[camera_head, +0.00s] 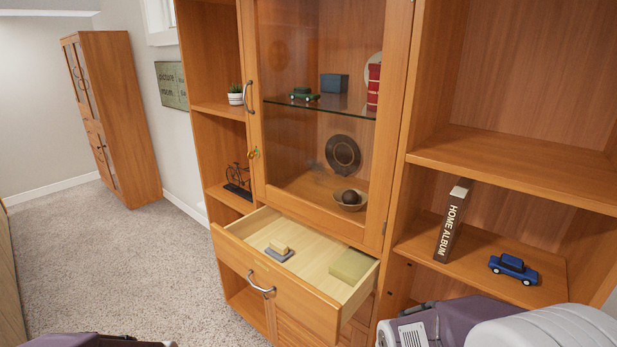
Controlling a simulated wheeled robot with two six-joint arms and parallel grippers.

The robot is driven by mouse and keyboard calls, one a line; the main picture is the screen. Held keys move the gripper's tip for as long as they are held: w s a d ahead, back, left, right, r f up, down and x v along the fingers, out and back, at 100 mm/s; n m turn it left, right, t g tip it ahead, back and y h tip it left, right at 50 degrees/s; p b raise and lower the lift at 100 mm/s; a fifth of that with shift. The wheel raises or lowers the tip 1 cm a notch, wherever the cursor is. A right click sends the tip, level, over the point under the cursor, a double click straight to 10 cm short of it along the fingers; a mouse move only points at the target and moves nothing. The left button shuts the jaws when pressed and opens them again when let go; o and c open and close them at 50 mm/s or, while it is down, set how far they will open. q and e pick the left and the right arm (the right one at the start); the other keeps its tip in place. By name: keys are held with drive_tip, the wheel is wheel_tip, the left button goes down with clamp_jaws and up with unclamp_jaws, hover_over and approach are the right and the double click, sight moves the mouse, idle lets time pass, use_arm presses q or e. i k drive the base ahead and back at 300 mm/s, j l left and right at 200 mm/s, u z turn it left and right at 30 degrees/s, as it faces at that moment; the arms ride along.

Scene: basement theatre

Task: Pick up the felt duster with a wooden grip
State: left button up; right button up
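The felt duster (279,251) lies in the open drawer (306,291), toward its left front part. It has a pale wooden grip on top of a flat dark grey felt base. The drawer is pulled out below the glass-doored section of the cabinet. My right arm shows at the bottom right and a small part of my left arm at the bottom left edge. Neither gripper's fingers can be seen. Nothing visible touches the duster.
A green box (350,266) lies in the drawer's right part. The glass door (318,139) above is shut. The right shelf holds a home album (453,221) and a blue toy car (514,268). A bicycle model (238,180) stands left. Carpet (110,265) at left is clear.

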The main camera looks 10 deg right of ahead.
sight(279, 249)
drive_tip(key=i+j+z, duration=0.2)
drive_tip(key=j+z, duration=0.25)
drive_tip(key=i+j+z, duration=0.2)
drive_tip(key=z, duration=0.2)
